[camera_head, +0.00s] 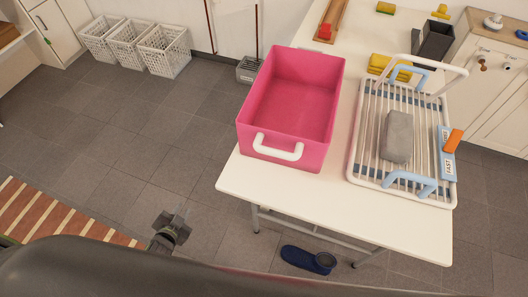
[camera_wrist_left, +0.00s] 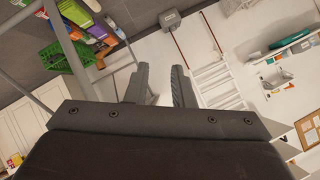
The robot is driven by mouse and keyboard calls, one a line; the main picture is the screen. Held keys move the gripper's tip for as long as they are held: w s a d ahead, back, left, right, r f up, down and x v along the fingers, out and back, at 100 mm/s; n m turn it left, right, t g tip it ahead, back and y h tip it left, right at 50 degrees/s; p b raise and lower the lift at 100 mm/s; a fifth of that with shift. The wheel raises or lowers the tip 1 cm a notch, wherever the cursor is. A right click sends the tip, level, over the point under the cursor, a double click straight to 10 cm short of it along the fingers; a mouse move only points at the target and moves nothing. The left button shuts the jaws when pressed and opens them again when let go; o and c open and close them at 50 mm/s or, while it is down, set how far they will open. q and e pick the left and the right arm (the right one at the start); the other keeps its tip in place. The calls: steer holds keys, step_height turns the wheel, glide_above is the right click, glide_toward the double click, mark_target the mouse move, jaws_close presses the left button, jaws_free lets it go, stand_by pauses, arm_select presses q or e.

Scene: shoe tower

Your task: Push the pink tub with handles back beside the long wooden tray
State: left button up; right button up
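The pink tub (camera_head: 268,138) stands on the white table (camera_head: 240,180), at its left edge in the head view. It is empty and upright, with a white handle (camera_head: 278,147) on its near wall. The long wooden tray (camera_head: 338,14) lies at the table's far end, beyond the tub, and is cut off by the top of the picture. My left gripper (camera_head: 172,229) is low and left of the table, apart from the tub. In the left wrist view its two fingers (camera_wrist_left: 160,88) are apart with nothing between them. My right gripper is not in view.
Right of the tub is a white rack (camera_head: 360,159) with blue handles and a grey block (camera_head: 398,137). A yellow item (camera_head: 389,67) lies behind it. A red piece (camera_head: 325,31) is at the wooden tray. A blue shoe (camera_head: 305,259) lies on the floor.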

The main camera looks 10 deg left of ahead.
arm_select(q)
steer(key=w+d+r+m+t+h, duration=0.1)
steer(key=w+r, duration=0.1)
steer(key=r, duration=0.1)
steer(key=w+d+r+m+t+h+b, duration=0.1)
steer(key=w+r+m, duration=0.1)
steer(key=r, duration=0.2)
steer(key=w+d+r+m+t, duration=0.1)
steer(key=w+r, duration=0.2)
steer(key=shift+r+m+t+h, duration=0.2)
steer(key=shift+m+t+h, duration=0.1)
steer(key=shift+t+h, duration=0.1)
jaws_close()
steer(key=w+d+r+m+h+b, duration=0.1)
steer(key=d+r+m+h+b, duration=0.1)
steer(key=d+r+m+h, duration=0.75)
steer(key=m+g+h+p, duration=0.2)
steer(key=m+g+h, duration=0.3)
steer(key=m, duration=0.4)
glide_toward(277, 146)
steer(key=d+r+g+y, duration=0.1)
steer(key=d+r+y, duration=0.1)
steer(key=d, duration=0.2)
steer(key=shift+w+d+f+h, duration=0.1)
steer(key=shift+w+d+h, duration=0.1)
steer(key=shift+w, duration=0.55)
steer(key=shift+w+d+h, duration=0.1)
steer(key=shift+w+d, duration=0.05)
steer(key=shift+w, duration=0.6)
